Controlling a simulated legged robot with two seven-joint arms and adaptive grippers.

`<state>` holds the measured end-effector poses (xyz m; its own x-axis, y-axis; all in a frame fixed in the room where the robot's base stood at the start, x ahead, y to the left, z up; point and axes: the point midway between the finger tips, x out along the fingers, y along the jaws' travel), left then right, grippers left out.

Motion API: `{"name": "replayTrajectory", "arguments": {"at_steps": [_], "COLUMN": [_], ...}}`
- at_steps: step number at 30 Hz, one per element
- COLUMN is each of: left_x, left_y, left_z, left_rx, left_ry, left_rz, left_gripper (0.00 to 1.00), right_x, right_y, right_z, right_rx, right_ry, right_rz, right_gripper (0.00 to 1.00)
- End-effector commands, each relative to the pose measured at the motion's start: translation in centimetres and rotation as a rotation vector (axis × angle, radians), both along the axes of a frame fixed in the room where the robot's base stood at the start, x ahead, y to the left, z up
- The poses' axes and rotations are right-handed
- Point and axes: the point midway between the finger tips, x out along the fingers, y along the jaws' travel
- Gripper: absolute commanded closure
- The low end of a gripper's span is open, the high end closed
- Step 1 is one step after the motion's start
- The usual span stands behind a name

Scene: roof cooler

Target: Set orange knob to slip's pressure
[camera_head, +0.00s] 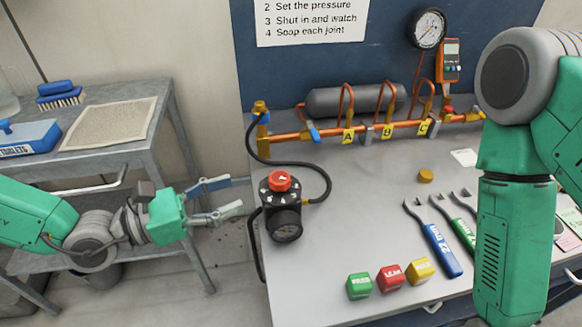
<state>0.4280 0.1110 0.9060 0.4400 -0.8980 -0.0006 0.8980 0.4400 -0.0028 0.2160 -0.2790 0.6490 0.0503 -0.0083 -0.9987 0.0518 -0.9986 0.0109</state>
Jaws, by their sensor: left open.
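The orange-red knob (280,181) sits on top of a black regulator (281,205) near the left edge of the grey workbench (330,240). A small dial gauge (286,226) is on the regulator's front; its reading is too small to tell. A white slip (463,157) lies on the bench at the right; its writing cannot be read. My left gripper (235,195) is open and empty, just left of the regulator, its fingers pointing at it without visibly touching. My right arm stands at the right; its gripper is out of view.
A black hose (328,185) loops from the regulator to a copper manifold (375,129) with tags A, B and C. Green, red and yellow blocks (390,278) and several tools (440,250) lie on the bench. A side table (155,120) stands at left.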

Motion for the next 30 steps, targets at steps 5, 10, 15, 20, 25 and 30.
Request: {"name": "replayTrajectory", "arguments": {"at_steps": [5, 10, 15, 20, 25, 30], "left_x": [1.5, 3.1, 4.4, 5.0, 5.2, 5.2], "left_y": [-3.7, -7.0, -9.3, -10.5, -10.9, -10.9], "left_z": [-0.1, -0.1, 0.0, 0.1, 0.1, 0.1], "left_rx": [0.001, 0.000, -0.002, -0.002, -0.003, -0.003], "left_ry": [-0.002, -0.003, -0.003, -0.003, -0.003, -0.003], "left_rz": [-0.008, -0.006, -0.004, -0.002, -0.001, -0.001], "left_gripper": [0.55, 0.55, 0.55, 0.55, 0.55, 0.55], "right_x": [0.0, 0.0, 0.0, 0.0, 0.0, 0.0], "right_y": [0.0, 0.0, 0.0, 0.0, 0.0, 0.0], "right_z": [-0.5, -0.8, -1.1, -1.2, -1.2, -1.2], "right_rx": [0.000, 0.000, 0.000, 0.000, 0.000, 0.000], "right_ry": [0.000, 0.000, 0.000, 0.000, -0.001, -0.001], "right_rz": [0.000, 0.000, 0.000, 0.000, 0.000, 0.000], "right_gripper": [0.60, 0.60, 0.60, 0.60, 0.60, 0.60]}}
